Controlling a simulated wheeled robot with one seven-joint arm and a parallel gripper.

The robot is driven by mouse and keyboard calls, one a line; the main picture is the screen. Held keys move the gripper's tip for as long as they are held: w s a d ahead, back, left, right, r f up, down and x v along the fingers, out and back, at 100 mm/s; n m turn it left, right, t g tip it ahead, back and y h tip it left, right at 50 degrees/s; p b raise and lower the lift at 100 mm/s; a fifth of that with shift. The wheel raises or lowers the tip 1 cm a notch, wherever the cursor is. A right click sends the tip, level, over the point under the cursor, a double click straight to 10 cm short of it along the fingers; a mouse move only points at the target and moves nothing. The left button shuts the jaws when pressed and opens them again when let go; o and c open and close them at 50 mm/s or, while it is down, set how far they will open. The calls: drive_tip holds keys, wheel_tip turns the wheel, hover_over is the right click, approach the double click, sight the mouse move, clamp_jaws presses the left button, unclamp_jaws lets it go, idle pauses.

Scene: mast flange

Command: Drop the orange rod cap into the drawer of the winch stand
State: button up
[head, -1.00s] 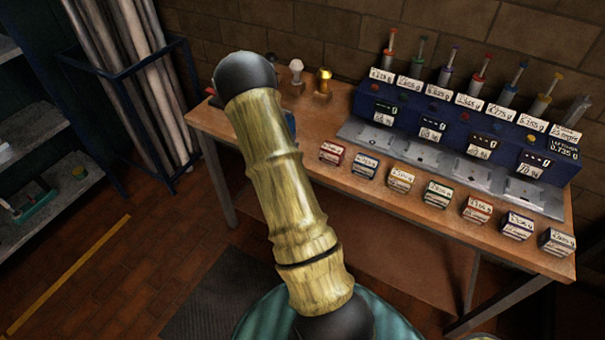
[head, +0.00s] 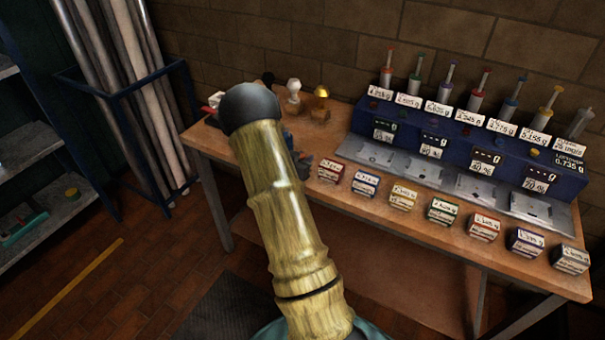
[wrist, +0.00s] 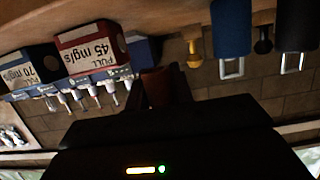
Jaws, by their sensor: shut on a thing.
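In the wrist view my gripper (wrist: 165,98) is mostly a dark shape. It is shut on a dark reddish-brown piece (wrist: 160,84). Shade hides the piece's true colour and shape, so I cannot tell if it is the orange rod cap. In the head view my own arm fills the middle and hides the gripper and the piece. The gripper is over the left part of the workbench (head: 345,225). I cannot make out the winch stand or its drawer in either view.
Several small labelled boxes (head: 404,197) line the bench's front edge. Behind them stands a blue rack (head: 465,140) with labelled syringes. Small knobs on wooden blocks (head: 320,113) stand at the back left. A grey shelf (head: 62,205) and a frame of tall rolls (head: 140,100) are at left.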

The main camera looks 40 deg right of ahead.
drive_tip(key=shift+f, duration=0.85)
drive_tip(key=shift+f, duration=2.1)
drive_tip(key=shift+f, duration=0.15)
drive_tip(key=o, duration=1)
drive_tip(key=shift+c, duration=0.2)
